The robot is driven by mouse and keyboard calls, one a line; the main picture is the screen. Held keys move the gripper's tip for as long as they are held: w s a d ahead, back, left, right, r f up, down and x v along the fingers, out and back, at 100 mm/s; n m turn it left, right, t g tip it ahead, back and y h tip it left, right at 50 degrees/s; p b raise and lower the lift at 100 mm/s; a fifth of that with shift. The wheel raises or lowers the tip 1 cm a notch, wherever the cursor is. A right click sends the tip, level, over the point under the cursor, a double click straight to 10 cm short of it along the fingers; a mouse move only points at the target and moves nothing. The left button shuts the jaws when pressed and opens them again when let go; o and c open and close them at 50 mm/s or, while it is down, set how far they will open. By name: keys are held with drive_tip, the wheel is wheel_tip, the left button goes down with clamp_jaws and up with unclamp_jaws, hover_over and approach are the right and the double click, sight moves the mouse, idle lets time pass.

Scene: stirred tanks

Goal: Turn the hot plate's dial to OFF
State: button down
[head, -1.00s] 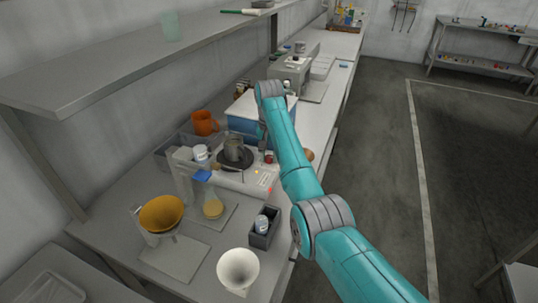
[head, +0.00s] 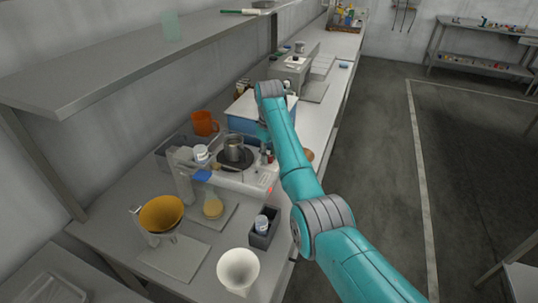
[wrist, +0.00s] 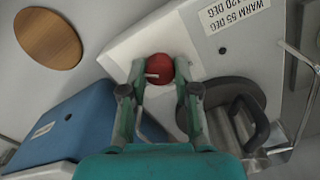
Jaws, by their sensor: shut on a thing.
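The hot plate is a white unit whose body (head: 245,181) stands on the bench in the head view. A metal vessel (head: 234,149) stands on its dark round plate (head: 235,166). In the wrist view its white body (wrist: 140,38) carries a red round dial (wrist: 159,66) with a pale pointer line. A label (wrist: 235,14) reads "WARM 55 DEG" and "120 DEG"; I see no OFF mark. My gripper (wrist: 160,75) is shut on the dial, one finger at each side. In the head view my arm largely hides the gripper. A small red light shows on the hot plate.
A blue box (wrist: 72,122) stands close beside the gripper. A shelf (head: 130,62) overhangs the left side.

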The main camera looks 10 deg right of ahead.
sight(269, 156)
drive_tip(key=shift+n, duration=0.6)
drive_tip(key=c, duration=0.8)
unclamp_jaws()
drive_tip(key=shift+c, duration=0.2)
drive_tip(key=shift+r, duration=3.7)
